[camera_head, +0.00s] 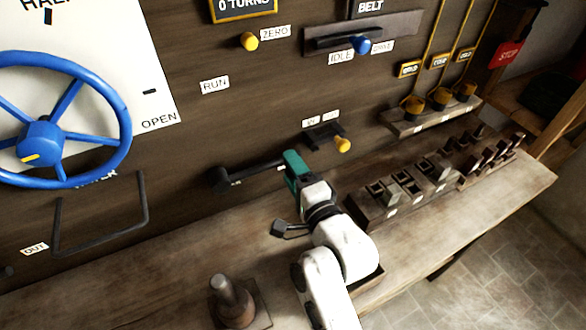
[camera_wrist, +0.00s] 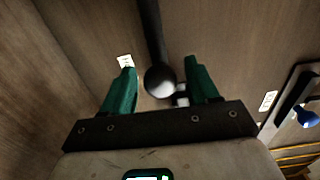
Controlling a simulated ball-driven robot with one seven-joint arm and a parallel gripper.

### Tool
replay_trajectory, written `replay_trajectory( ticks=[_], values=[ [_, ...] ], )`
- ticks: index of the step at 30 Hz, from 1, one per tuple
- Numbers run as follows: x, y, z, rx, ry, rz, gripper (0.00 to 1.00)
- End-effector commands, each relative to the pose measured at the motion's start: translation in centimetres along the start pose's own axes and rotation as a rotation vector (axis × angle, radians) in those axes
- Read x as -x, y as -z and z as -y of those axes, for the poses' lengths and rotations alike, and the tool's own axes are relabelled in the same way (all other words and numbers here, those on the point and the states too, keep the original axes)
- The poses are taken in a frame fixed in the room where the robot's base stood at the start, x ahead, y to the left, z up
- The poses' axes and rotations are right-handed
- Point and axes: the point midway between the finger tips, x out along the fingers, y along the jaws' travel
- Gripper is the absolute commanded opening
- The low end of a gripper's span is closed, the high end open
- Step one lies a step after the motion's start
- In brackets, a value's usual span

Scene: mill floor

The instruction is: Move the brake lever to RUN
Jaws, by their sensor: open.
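The brake lever (camera_head: 258,168) is a black bar on the dark wall panel, running right and slightly up from its round pivot at the left. The RUN label (camera_head: 215,85) is above that pivot. My gripper (camera_head: 291,165) is at the lever's right end and hides part of it in the head view. In the wrist view, the lever's bar (camera_wrist: 151,35) comes down from the top to a dark round knob (camera_wrist: 160,82). My open teal fingers (camera_wrist: 160,70) stand either side of the knob, with visible gaps.
A blue handwheel (camera_head: 118,100) is at the left. A small yellow-knobbed lever (camera_head: 342,145) is close right of my gripper.

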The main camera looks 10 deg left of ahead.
Motion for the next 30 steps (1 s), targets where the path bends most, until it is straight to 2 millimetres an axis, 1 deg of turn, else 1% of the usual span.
replay_trajectory(
  ticks=[9,27,28,30],
  values=[
    [-0.24,0.01,0.00,0.000,0.000,0.000,0.60],
    [-0.21,0.01,-0.04,0.000,-0.001,0.000,0.02],
    [-0.21,0.01,-0.05,0.000,-0.001,0.000,0.00],
    [-0.21,0.01,-0.06,0.000,-0.001,0.000,0.00]
  ],
)
